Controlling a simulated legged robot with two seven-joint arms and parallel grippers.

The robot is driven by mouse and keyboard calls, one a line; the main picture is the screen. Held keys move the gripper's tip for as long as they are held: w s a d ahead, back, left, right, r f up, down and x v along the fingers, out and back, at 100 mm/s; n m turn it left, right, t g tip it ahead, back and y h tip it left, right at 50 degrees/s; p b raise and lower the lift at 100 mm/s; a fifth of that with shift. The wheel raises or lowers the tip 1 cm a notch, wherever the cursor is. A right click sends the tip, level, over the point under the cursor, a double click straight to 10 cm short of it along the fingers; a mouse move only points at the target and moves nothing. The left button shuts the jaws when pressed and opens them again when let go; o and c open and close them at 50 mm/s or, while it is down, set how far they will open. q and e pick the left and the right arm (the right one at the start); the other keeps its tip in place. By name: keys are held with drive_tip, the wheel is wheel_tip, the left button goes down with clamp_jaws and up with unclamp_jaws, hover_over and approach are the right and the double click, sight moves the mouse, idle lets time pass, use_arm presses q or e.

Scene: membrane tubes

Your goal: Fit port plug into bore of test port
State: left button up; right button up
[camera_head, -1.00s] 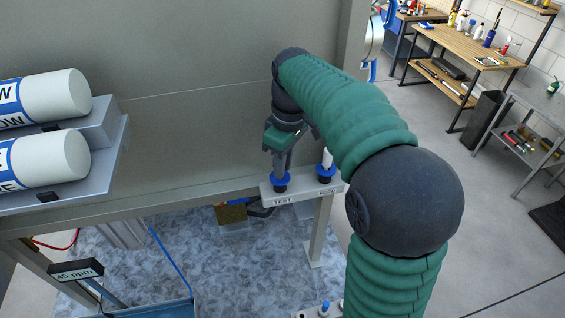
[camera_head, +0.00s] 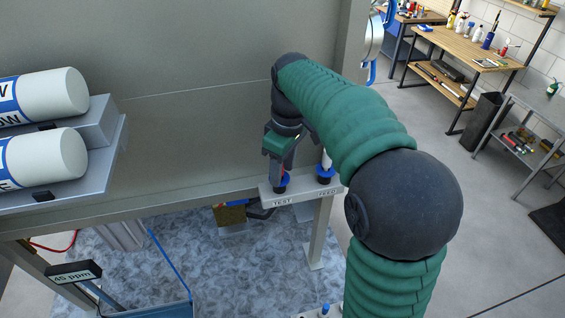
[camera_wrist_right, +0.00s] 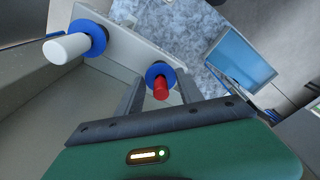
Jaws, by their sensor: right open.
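The red port plug (camera_wrist_right: 160,90) stands in the blue-collared test port (camera_wrist_right: 158,70) in the right wrist view; how deep it sits cannot be told. In the head view, the test port (camera_head: 281,182) is at the left end of a grey bracket, above the TEST label, with a sliver of red above its collar. My right gripper (camera_head: 281,162) is just above this port. Its open fingers (camera_wrist_right: 160,80) are on either side of the red plug, with gaps visible in the wrist view. My left gripper is out of view.
A white plug (camera_wrist_right: 68,48) stands in the neighbouring FEED port (camera_head: 325,172), close to my right gripper. A large grey panel (camera_head: 200,120) rises behind the bracket (camera_head: 300,192). White membrane tubes (camera_head: 45,158) lie on shelves at left. A blue-rimmed tray (camera_head: 155,308) is below.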

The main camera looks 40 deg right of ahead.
wheel_tip(320, 180, up, 17)
drive_tip(key=s, duration=0.1)
drive_tip(key=shift+d+f, duration=0.2)
drive_tip(key=shift+d, duration=0.1)
drive_tip(key=shift+s, duration=0.15)
